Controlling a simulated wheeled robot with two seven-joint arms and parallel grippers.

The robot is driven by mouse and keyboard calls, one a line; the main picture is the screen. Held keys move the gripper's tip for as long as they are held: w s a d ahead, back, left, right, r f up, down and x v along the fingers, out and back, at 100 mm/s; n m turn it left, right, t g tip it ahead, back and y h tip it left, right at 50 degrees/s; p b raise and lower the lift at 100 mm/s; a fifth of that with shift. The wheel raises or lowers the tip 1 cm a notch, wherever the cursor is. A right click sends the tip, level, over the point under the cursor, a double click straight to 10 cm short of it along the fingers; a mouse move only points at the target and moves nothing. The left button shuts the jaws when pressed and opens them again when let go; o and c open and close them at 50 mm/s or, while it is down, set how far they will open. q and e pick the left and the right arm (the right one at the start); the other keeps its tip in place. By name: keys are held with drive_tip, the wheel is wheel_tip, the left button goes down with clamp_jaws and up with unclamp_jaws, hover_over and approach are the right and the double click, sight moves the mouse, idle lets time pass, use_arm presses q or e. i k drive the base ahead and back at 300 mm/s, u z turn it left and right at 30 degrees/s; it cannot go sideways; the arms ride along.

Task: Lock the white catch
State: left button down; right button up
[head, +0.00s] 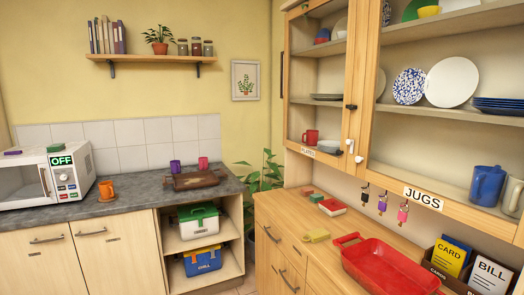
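A small white catch (350,143) is on the wooden upright of the wall cabinet, at the right of centre in the head view. A white rounded piece (358,159) hangs just below it. They are too small to tell whether the catch is locked. A black catch (351,107) is higher on the same upright. Neither of my grippers is in view.
The wall cabinet (372,100) holds plates, bowls and jugs. Below it, several keys (382,202) hang over a wooden counter (285,208) with a red tray (385,268) and file boxes. A microwave (45,178) stands at left.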

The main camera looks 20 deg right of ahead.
sight(352, 142)
drive_tip(key=u, duration=0.5)
drive_tip(key=i, duration=2.2)
drive_tip(key=z, duration=3.9)
